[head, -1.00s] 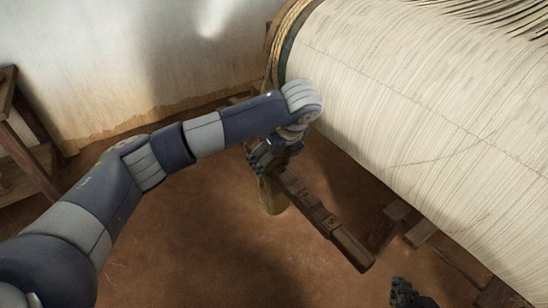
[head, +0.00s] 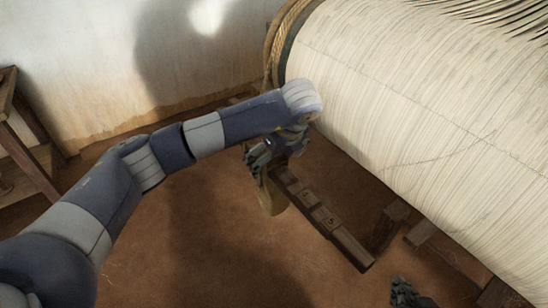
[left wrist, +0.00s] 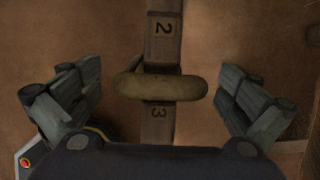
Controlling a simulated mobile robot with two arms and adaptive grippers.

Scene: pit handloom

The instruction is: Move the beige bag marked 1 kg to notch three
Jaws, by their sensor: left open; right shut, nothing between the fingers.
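The beige bag (head: 271,198) hangs at the far part of the dark notched bar, partly hidden by my left gripper. In the left wrist view, its tan top (left wrist: 160,87) lies across the bar between the numbers 2 and 3. The notched bar (head: 327,220) slopes toward the front right, with a 5 legible near its middle. My left gripper (head: 268,158) is open above the bag; in the left wrist view its fingers stand apart on both sides of the bag, not touching it. The bag's marking is not visible. My right gripper (head: 405,293) is shut and empty at the bottom edge.
The large roll of cream warp threads (head: 420,120) fills the right, close beside my left wrist. A rope (head: 279,40) circles its end. Wooden posts (head: 390,225) stand under the roll. A wooden stand (head: 22,145) is at the left. The earth floor between is clear.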

